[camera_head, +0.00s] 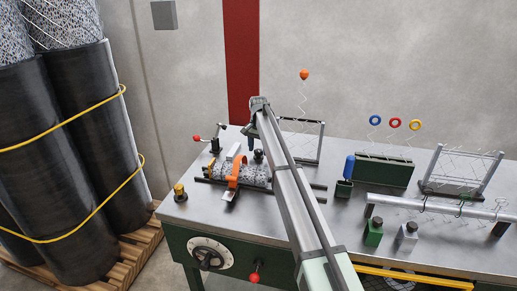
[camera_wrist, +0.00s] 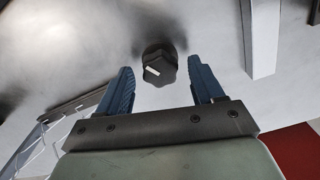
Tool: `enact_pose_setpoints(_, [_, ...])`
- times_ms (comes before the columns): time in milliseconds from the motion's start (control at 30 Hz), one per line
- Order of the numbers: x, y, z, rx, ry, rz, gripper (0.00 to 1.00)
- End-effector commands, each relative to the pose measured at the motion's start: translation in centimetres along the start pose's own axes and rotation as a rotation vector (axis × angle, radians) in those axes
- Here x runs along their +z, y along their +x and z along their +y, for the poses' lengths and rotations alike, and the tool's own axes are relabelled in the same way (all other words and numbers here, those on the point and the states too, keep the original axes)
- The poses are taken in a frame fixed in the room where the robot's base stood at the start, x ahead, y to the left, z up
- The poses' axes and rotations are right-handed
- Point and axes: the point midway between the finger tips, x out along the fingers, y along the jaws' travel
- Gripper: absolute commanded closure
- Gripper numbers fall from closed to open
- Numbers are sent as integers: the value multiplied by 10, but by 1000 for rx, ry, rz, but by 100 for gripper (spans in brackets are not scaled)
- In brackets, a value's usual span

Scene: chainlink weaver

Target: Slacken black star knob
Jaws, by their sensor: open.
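The black star knob (camera_wrist: 159,66) shows in the wrist view, with a white mark on its face. It lies in the picture between the two blue fingertips of my gripper (camera_wrist: 161,70), which are spread apart. I cannot tell whether the fingertips reach down to the knob's level. The gap on either side of it looks clear. In the head view a small black knob (camera_head: 258,155) stands on the bench by the speckled roll; it may be the same one. My gripper (camera_head: 249,129) is above and behind it there, small and partly hidden by my arm.
A speckled roll (camera_head: 256,176) with an orange clamp (camera_head: 235,171) lies beside the knob. A red-tipped lever (camera_head: 197,138) stands behind left, and a wire rack (camera_head: 321,142) behind right. A black dial knob (camera_head: 207,258) is on the bench front.

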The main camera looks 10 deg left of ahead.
Motion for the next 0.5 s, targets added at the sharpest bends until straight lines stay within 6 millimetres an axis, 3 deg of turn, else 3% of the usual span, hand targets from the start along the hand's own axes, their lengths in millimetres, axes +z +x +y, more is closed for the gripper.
enact_pose_setpoints(267, [0, 1, 0, 0, 0, 0, 33])
enact_pose_setpoints(500, [0, 0, 0, 0, 0, 0, 56])
